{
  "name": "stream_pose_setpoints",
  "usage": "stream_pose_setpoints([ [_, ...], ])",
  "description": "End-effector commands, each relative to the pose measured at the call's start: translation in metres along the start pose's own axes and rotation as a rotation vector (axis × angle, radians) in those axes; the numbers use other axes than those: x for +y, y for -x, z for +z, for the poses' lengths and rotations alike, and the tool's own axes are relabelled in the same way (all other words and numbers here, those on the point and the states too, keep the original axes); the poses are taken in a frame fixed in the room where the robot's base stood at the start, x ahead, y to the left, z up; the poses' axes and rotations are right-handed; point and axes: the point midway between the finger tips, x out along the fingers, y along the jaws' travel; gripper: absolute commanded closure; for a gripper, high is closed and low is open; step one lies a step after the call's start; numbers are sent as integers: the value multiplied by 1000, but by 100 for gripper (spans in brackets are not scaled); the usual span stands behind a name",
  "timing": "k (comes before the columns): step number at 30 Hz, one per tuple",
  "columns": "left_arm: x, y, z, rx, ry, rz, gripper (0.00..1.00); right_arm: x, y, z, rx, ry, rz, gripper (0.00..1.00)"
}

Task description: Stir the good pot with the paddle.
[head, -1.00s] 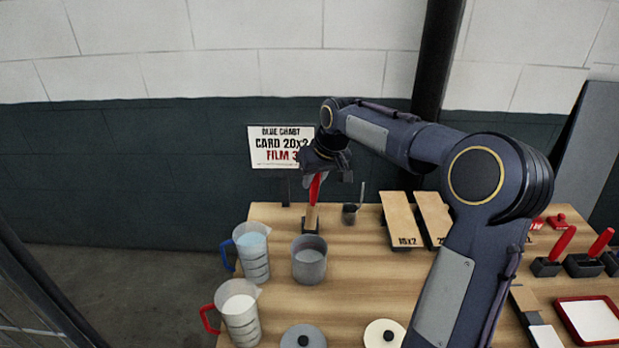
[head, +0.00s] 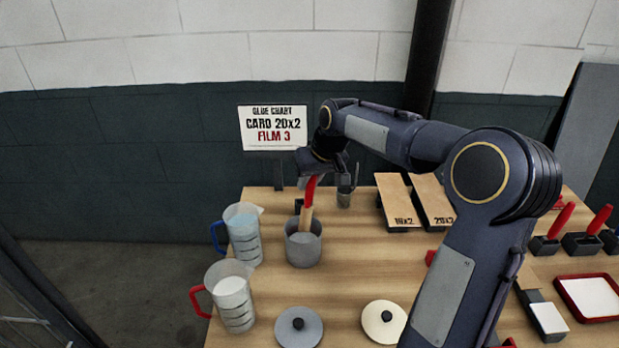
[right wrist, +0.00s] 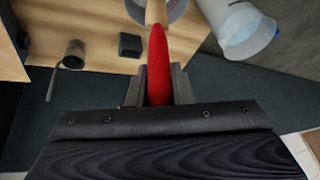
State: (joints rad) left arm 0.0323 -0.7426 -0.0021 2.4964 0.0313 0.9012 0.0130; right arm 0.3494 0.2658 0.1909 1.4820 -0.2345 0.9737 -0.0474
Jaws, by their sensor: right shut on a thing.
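My right gripper (head: 314,172) is shut on the red handle of the paddle (head: 309,200). The red handle (right wrist: 158,70) also shows between the fingers in the right wrist view. The paddle's wooden part reaches down into the grey pot (head: 303,248), and its lower end is hidden inside. The paddle leans slightly from upright. In the right wrist view, the pot's rim shows only in part at the top edge. A grey lid (head: 299,328) and a cream lid (head: 384,322) lie on the table in front. My left gripper is not in view.
A blue-handled jug (head: 243,236) and a red-handled jug (head: 232,298) stand left of the pot. A small dark cup with a rod (head: 344,198) stands behind it. Card blocks (head: 400,202), red-handled tools (head: 563,220) and a red tray (head: 588,297) are at right. A chart (head: 272,128) stands behind.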

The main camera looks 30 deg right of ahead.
Motion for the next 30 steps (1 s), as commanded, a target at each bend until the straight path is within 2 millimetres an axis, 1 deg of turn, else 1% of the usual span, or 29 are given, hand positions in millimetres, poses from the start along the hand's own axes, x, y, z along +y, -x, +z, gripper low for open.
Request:
stream_pose_setpoints([
  [1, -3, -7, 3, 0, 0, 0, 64, 1, -9, 4, 0, 1, -1, 100],
  [19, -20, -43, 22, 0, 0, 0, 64, 10, -64, 26, -1, 2, -1, 100],
  [24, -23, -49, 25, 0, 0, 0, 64, 11, -73, 30, -1, 2, 0, 100],
  [30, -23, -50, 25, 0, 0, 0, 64, 12, -75, 30, 0, 1, 0, 100],
])
